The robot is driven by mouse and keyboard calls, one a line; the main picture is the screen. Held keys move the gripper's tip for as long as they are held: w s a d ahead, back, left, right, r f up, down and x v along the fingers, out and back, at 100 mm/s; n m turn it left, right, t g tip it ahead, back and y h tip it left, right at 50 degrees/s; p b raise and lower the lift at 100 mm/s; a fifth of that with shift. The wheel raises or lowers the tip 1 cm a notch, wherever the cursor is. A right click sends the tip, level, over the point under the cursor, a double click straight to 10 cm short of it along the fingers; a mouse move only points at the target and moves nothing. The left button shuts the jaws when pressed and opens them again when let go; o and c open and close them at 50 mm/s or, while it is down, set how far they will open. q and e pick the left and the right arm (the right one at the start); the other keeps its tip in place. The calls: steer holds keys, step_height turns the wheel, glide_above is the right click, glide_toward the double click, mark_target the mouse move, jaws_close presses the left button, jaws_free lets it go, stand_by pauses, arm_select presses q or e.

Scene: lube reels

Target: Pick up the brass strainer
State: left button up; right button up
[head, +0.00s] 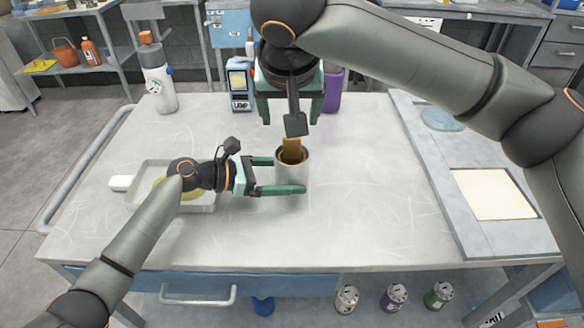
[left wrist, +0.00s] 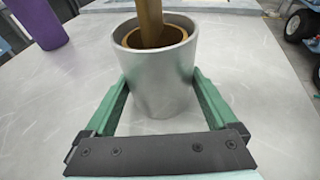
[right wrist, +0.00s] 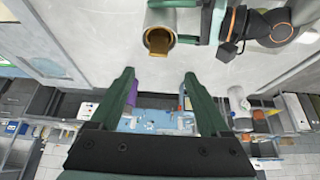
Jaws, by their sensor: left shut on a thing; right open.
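The brass strainer (head: 292,150) stands in a silver metal cup (head: 293,170) on the table. Its brass upper part sticks out above the rim, and its lower part is hidden inside. It also shows in the left wrist view (left wrist: 150,22) and the right wrist view (right wrist: 158,40). My left gripper (head: 287,175) is shut on the cup from the left, one finger on each side. My right gripper (head: 291,118) is open and empty, above and behind the cup, apart from the strainer. In the right wrist view nothing lies between its fingers.
A shallow tray (head: 145,172) with something yellowish in it lies at left, partly behind my left arm. A white bottle (head: 158,80), a labelled device (head: 239,88) and a purple container (head: 333,90) stand toward the back. A grey panel (head: 420,185) lies at right. The table front is clear.

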mark_target(292, 141)
steer(key=x, duration=1.1)
steer(key=shift+w+d+f, duration=0.1)
steer(key=shift+d+f, duration=0.1)
steer(key=shift+f, duration=0.05)
steer(key=shift+c, duration=0.3)
jaws_close()
